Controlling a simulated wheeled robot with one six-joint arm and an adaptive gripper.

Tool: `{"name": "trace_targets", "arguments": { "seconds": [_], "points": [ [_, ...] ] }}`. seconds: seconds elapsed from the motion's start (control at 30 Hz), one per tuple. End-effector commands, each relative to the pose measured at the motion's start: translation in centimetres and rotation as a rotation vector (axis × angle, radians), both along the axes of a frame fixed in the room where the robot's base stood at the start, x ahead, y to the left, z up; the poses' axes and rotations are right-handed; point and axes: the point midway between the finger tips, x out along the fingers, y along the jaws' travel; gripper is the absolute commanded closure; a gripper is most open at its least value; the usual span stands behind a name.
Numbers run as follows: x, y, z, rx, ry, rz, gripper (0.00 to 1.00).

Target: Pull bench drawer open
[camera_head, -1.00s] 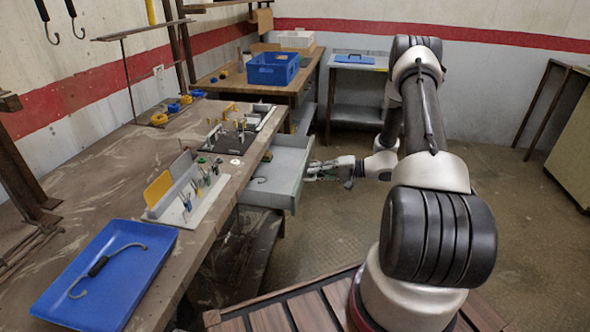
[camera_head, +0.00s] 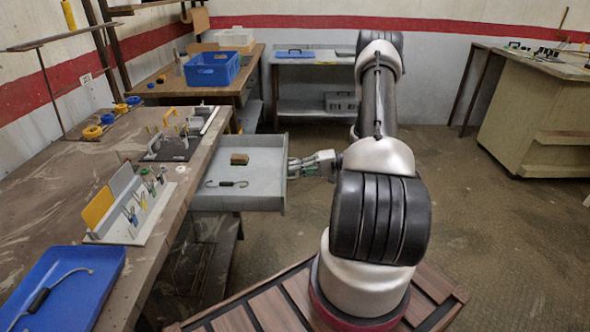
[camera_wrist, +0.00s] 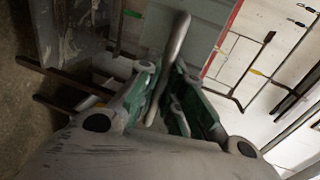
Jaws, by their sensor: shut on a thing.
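The grey bench drawer (camera_head: 238,200) stands well out from the side of the wooden workbench (camera_head: 150,262). Inside it lie a brown block (camera_head: 239,158) and a hook with a black grip (camera_head: 228,184). My gripper (camera_head: 292,167) is at the drawer's front, on its right side in the head view. In the wrist view my gripper (camera_wrist: 166,100) has its green-lined fingers closed around a pale bar-shaped handle (camera_wrist: 178,42). In the head view the handle is hidden by the fingers.
A blue tray (camera_head: 78,262) with another hook lies at the bench's near end. A tool rack (camera_head: 140,222) and a dark fixture board (camera_head: 180,150) stand on the bench. Open floor (camera_head: 470,200) lies to the right, before a beige cabinet (camera_head: 530,120).

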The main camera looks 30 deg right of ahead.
Motion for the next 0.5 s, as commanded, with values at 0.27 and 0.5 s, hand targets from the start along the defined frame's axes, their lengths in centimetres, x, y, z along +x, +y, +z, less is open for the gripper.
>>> {"name": "trace_targets", "arguments": {
  "seconds": [0.27, 0.5],
  "points": [
    [0.00, 0.02, -0.05, 0.000, 0.001, 0.000, 0.68],
    [0.01, 0.00, -0.01, 0.000, 0.000, 0.000, 0.68]
  ]
}}
